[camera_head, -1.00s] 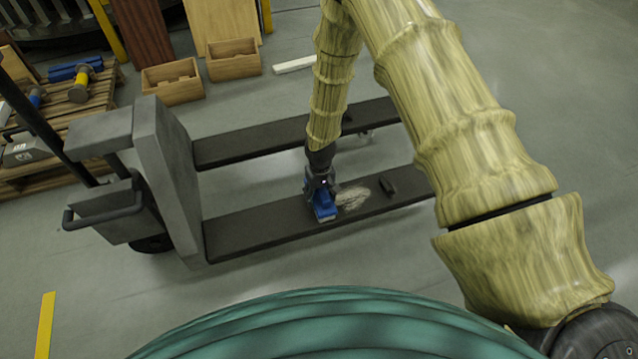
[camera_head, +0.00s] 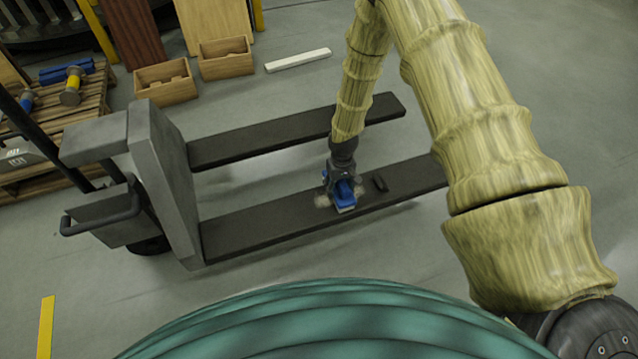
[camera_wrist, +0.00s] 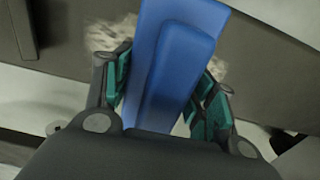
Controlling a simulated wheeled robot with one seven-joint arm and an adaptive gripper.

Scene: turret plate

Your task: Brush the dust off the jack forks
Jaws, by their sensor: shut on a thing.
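The pallet jack's near fork (camera_head: 260,222) and far fork (camera_head: 265,140) are dark, flat bars. My gripper (camera_head: 342,187) is over the near fork, shut on a blue brush (camera_head: 345,196). In the wrist view the brush (camera_wrist: 170,70) is between the green-padded fingers of my gripper (camera_wrist: 165,85). Pale dust (camera_head: 322,201) lies on the near fork around the brush; patches show on both sides in the wrist view (camera_wrist: 118,36). The brush's lower end is at the fork's top; the bristles and exact contact are hidden.
The jack's grey body (camera_head: 160,175) and handle stand at the left. Wooden boxes (camera_head: 166,84), a pallet with tools and a white bar (camera_head: 298,60) are behind. Bare floor lies between the forks.

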